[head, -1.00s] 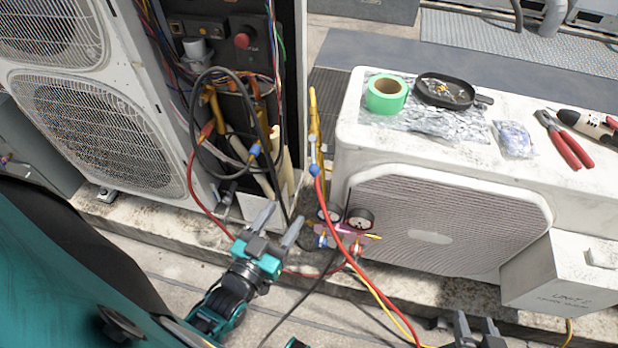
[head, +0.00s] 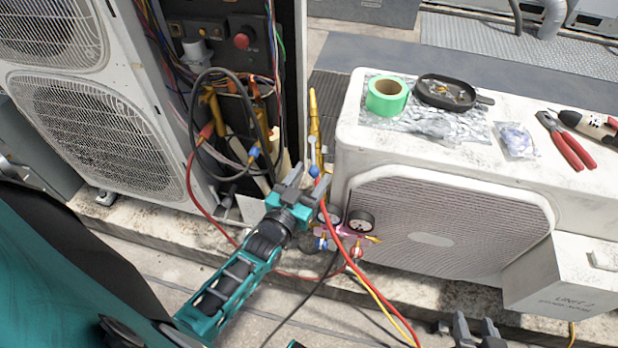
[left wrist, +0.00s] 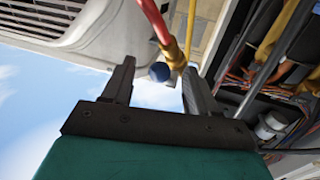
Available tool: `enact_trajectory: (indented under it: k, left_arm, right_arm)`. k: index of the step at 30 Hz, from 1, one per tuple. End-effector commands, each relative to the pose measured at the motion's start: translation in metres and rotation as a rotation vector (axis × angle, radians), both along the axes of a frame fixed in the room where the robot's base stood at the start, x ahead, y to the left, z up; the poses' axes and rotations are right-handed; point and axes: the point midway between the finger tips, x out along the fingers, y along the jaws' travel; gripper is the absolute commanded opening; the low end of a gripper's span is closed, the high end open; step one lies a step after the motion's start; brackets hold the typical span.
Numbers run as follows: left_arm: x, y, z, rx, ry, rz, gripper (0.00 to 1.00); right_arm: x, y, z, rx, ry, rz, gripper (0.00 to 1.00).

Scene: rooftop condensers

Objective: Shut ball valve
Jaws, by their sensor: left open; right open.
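The ball valve (head: 314,171) shows as a blue part low on an upright yellow pipe (head: 313,120), with a red hose (head: 345,250) running down from it. In the left wrist view the blue rounded end (left wrist: 160,72) lies between my finger tips, with the yellow fitting (left wrist: 174,54) behind it. My left gripper (head: 308,180) is open, its fingers close to the valve on either side; I cannot tell whether they touch it. My right gripper (head: 475,326) is open and empty at the bottom edge, away from the valve. The valve's handle position is unclear.
Gauges (head: 361,221) hang just right of my left gripper. An open electrical cabinet (head: 240,60) with loose wires stands behind left. A white condenser (head: 445,225) stands right, with green tape (head: 387,96), a pan (head: 445,92) and red pliers (head: 566,143) on top.

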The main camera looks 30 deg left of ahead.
Motion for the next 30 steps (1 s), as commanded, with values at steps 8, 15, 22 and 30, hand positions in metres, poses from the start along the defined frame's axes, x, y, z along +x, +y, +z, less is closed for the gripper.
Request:
enact_trajectory:
  k: [8, 15, 22, 30]
  left_arm:
    - [-0.0005, 0.0001, -0.0001, 0.000, 0.000, 0.000, 0.38]
    - [-0.0006, 0.0000, -0.0001, 0.000, 0.000, 0.000, 0.15]
    - [-0.0006, 0.0000, -0.0001, 0.000, 0.000, 0.000, 0.00]
    - [-0.0003, 0.0003, -0.0002, 0.002, 0.000, -0.001, 0.00]
  right_arm:
    - [0.0002, -0.0011, -0.0014, -0.003, 0.002, -0.001, 0.43]
    - [-0.0003, -0.0027, -0.0038, -0.006, 0.007, -0.003, 0.43]
    - [-0.0003, -0.0032, -0.0040, -0.007, 0.008, -0.004, 0.43]
    - [0.0000, -0.0032, -0.0035, -0.006, 0.006, -0.004, 0.43]
